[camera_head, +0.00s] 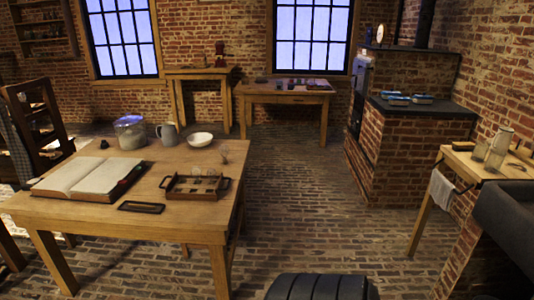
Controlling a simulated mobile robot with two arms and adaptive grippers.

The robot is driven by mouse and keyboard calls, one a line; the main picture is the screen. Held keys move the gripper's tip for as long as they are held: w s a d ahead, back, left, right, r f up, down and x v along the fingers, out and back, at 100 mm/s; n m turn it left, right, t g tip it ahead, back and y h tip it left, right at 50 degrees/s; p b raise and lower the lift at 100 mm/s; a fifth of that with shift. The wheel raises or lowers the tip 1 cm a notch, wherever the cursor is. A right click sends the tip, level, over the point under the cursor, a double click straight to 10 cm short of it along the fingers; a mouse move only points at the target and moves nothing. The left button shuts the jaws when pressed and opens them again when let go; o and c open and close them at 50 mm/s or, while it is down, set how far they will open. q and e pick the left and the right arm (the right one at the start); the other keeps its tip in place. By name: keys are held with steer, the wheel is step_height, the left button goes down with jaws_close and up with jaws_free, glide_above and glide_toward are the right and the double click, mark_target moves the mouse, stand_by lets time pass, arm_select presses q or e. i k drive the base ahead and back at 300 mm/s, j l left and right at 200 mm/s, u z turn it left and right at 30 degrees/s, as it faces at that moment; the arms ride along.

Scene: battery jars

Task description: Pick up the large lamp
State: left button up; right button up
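I cannot pick out a large lamp with certainty. A dark reddish upright object (220,54) stands on the small table at the back wall, too small to identify. A clear glass jar with a bluish top (130,132) stands on the near wooden table (190,222), beside a grey jug (168,134) and a white bowl (199,140). A small clear glass item (224,153) is near the table's right edge, its kind unclear. Neither of my grippers shows in the head view.
The near table also holds an open book (92,179), a handled wooden tray (195,187) and a small dark tray (141,207). A back table (285,89), a brick stove (405,140) and a right side table (465,165) stand around open brick floor (305,195).

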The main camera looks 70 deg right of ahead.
mark_target(224, 149)
steer(key=z, duration=2)
steer(key=i+u, duration=0.1)
steer(key=u, duration=0.45)
steer(key=i+l+u, duration=0.45)
steer(key=l, duration=0.2)
steer(key=i+l+u, duration=0.4)
steer(key=l, duration=0.4)
steer(key=i, duration=0.1)
